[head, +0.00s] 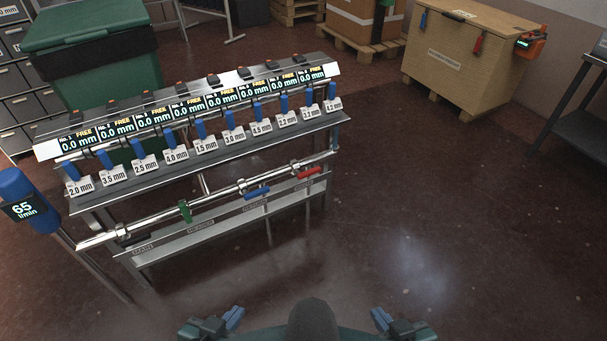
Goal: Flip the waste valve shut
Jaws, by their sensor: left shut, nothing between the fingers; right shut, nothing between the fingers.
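A bright metal pipe (215,200) runs along the front of a bench, below its top shelf. It carries a green valve handle (185,211) standing crosswise to the pipe, a blue handle (257,192) and a red handle (309,172), both lying roughly along the pipe. Small labels sit on the lower ledge (225,230) under the pipe; they are too small to read surely, so I cannot tell which handle is the waste valve. My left gripper (235,317) and my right gripper (380,318) are shut and empty at the bottom, well apart from the bench.
The bench shelf (215,157) holds several blue nozzles with millimetre cards under displays reading FREE. A blue meter (27,208) reading 65 l/min stands at left. A green bin (95,50) is behind, a wooden crate (465,60) at back right. The floor (430,210) right of the bench is clear.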

